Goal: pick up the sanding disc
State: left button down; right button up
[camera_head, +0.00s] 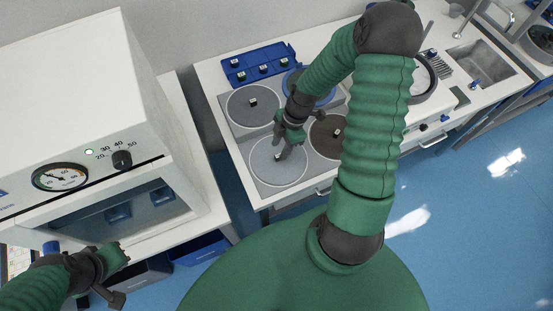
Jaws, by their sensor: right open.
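Several round discs lie on the white bench. A light grey disc (265,172) is at the front, a darker grey disc (243,113) behind it, a brown disc (322,146) to its right, and a blue-rimmed disc (322,101) at the back, partly hidden by my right arm. Small blocks stand at the middle of the dark grey and brown discs. I cannot tell which one is the sanding disc. My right gripper (281,156) is open over the front light grey disc, close to its middle; contact is unclear. My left gripper (117,276) is at lower left, away from the discs.
A white oven-like cabinet (75,100) with a gauge stands at left. A blue tray (258,66) with small blocks lies behind the discs. A sink (480,62) is at the far right. Blue bins (200,248) sit below the left bench. Blue floor is clear at right.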

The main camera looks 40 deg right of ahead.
aim_at(279, 154)
jog(key=f, duration=0.5)
jog(key=shift+w+d+f, duration=0.15)
jog(key=shift+d+f, duration=0.1)
jog(key=shift+f, duration=0.1)
jog(key=shift+a, duration=0.3)
jog(key=shift+c, duration=0.9)
jog(key=c, duration=0.7)
grip_shut()
jog(key=shift+d, duration=0.2)
